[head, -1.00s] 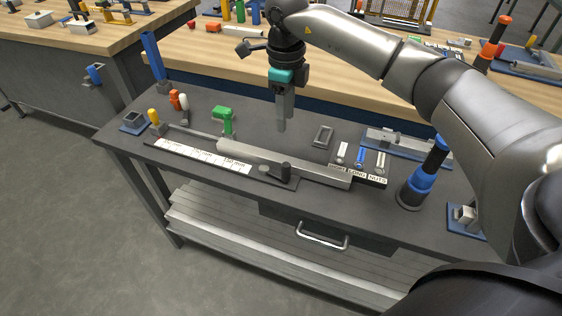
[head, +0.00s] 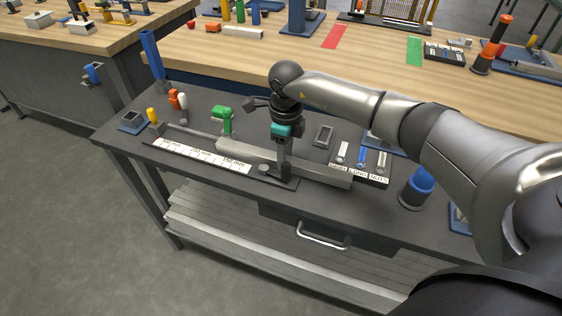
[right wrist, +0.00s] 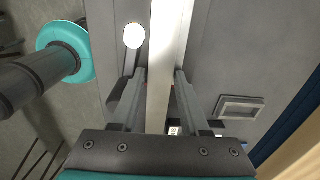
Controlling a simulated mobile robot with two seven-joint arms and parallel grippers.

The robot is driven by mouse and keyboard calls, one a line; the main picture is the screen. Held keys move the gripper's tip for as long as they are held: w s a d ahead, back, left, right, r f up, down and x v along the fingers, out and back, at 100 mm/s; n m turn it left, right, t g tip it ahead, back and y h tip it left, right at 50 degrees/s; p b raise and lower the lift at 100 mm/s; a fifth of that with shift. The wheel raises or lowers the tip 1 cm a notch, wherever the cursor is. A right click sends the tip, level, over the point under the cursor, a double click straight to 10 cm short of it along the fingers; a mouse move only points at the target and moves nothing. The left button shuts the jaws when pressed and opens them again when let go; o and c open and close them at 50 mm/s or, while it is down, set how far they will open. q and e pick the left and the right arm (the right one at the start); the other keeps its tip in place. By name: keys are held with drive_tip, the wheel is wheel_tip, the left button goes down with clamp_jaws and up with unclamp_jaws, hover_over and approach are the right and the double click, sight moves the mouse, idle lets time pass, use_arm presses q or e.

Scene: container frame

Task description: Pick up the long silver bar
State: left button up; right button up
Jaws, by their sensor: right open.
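The long silver bar (head: 240,152) lies flat along the dark workbench, behind the white measuring scale. My right gripper (head: 284,172) is low over the bar's middle, pointing down. In the right wrist view the bar (right wrist: 161,60) runs between the two fingers of the open gripper (right wrist: 160,73), one finger on each side. Narrow gaps show beside the bar, and it is not clamped. Whether the fingers touch the bench is hidden. My left gripper is not in view.
The measuring scale (head: 203,157) lies in front. A green clamp-like tool (head: 222,119) stands behind the bar's left part. A labelled parts tray (head: 361,165) and a blue cylinder (head: 416,185) stand right. A grey rectangular frame (head: 324,136) lies behind.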

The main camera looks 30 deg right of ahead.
clamp_jaws()
idle(0.3)
drive_tip(key=shift+r, duration=0.2)
